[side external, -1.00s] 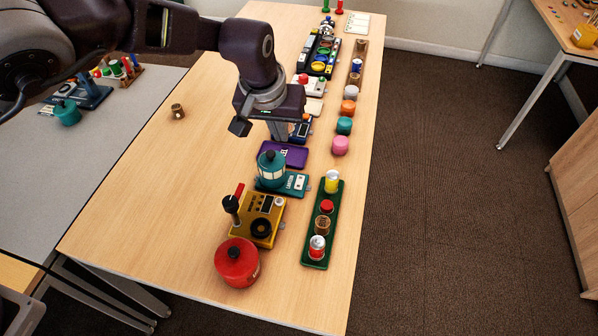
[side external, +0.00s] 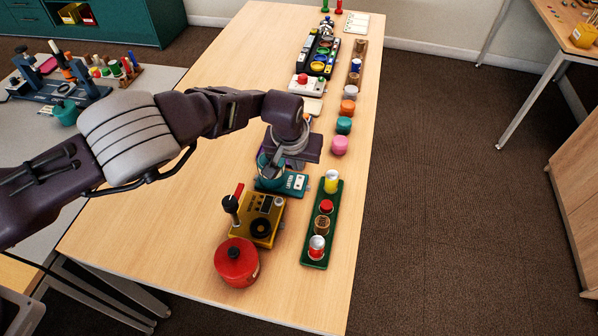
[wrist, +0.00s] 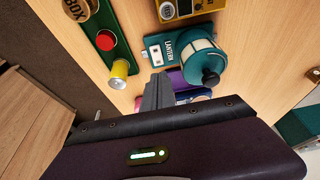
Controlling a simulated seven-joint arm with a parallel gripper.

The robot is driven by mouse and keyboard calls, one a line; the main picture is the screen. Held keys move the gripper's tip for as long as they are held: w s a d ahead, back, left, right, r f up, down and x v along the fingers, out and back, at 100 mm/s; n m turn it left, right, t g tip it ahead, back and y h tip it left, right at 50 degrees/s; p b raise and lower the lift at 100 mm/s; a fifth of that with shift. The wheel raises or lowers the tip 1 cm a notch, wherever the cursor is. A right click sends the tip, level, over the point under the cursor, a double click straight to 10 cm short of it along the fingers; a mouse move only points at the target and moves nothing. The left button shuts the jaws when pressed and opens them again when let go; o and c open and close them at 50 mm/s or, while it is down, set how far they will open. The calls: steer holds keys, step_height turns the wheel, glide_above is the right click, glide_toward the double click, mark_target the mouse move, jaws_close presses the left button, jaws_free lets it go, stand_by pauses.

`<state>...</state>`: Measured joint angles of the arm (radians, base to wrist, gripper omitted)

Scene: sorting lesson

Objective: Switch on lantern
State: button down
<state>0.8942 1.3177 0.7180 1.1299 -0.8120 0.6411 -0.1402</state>
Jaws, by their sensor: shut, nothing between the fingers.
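The lantern (wrist: 194,57) is a teal, round-topped lamp with pale panes and a dark knob. It stands on a teal base labelled LANTERN (wrist: 169,47). A white switch plate (wrist: 154,54) sits at one end of the base; the switch position is too small to tell. In the side view the switch plate (side external: 299,182) is visible, while my arm's end partly covers the lantern (side external: 264,170). My gripper (wrist: 160,76) is shut and empty, just above and beside the base near the switch plate. Contact cannot be told.
A green tray (side external: 334,222) holding several small items lies to the right. A purple plate (wrist: 178,80) lies beside the lantern base.

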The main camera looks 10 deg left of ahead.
mark_target(298, 185)
steer(key=shift+s+x, duration=0.2)
steer(key=shift+x, duration=1.15)
steer(key=shift+s+x, duration=0.2)
steer(key=shift+x, duration=1.1)
steer(key=shift+f, duration=0.25)
steer(key=shift+w+f, duration=0.15)
steer(key=shift+s+f, duration=0.15)
steer(key=shift+s, duration=0.85)
steer(key=w+v, duration=0.1)
steer(key=v, duration=1.3)
steer(key=shift+r, duration=0.3)
steer(key=shift+w, duration=0.1)
steer(key=shift+w+r, duration=0.2)
steer(key=shift+w, duration=0.55)
